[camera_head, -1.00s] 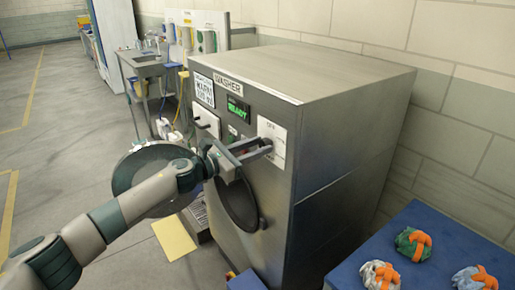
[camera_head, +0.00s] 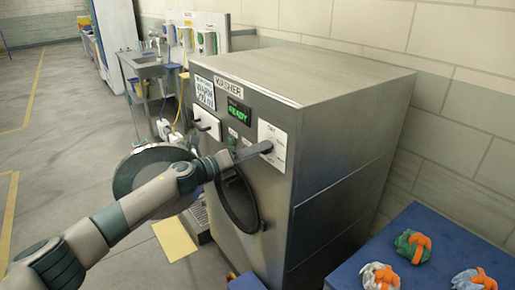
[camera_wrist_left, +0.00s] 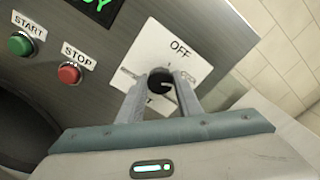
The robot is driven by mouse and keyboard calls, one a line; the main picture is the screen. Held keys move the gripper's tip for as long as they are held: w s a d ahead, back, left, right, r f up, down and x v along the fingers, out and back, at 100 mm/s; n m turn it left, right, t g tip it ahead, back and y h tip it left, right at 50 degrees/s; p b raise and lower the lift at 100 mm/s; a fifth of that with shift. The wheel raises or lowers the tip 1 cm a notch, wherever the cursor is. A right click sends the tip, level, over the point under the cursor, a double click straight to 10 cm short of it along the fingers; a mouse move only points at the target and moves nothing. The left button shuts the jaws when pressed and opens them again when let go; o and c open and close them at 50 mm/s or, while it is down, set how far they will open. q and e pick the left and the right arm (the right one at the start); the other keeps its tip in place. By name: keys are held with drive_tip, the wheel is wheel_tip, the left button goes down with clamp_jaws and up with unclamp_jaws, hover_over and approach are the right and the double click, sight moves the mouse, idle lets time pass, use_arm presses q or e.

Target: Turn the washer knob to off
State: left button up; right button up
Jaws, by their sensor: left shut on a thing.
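The washer (camera_head: 345,130) is a grey metal cabinet labelled WASHER with a green READY display (camera_head: 238,115). Its black knob (camera_wrist_left: 160,80) sits on a white dial plate (camera_wrist_left: 163,55), which also shows in the head view (camera_head: 272,139). OFF is printed on the plate's upper part in the left wrist view; other print is partly hidden by the fingers. My left gripper (camera_wrist_left: 160,90) is shut on the knob, one finger on each side. In the head view its fingers (camera_head: 255,150) reach the plate. My right gripper is not in view.
A green START button (camera_wrist_left: 20,44) and a red STOP button (camera_wrist_left: 69,73) are left of the plate. The round washer door (camera_head: 155,168) stands open below. A blue table (camera_head: 440,225) with several bundles is at the right.

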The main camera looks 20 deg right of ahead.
use_arm(q)
drive_tip(key=shift+f+n+p, duration=0.1)
drive_tip(key=shift+n+p, duration=2.2)
drive_tip(key=shift+n, duration=3.8)
drive_tip(key=o, duration=1)
drive_tip(key=shift+o, duration=0.2)
drive_tip(key=shift+w, duration=0.1)
drive_tip(key=shift+a+f, duration=0.1)
drive_tip(key=shift+a, duration=0.1)
drive_tip(key=b+v, duration=0.5)
drive_tip(key=v, duration=1.2)
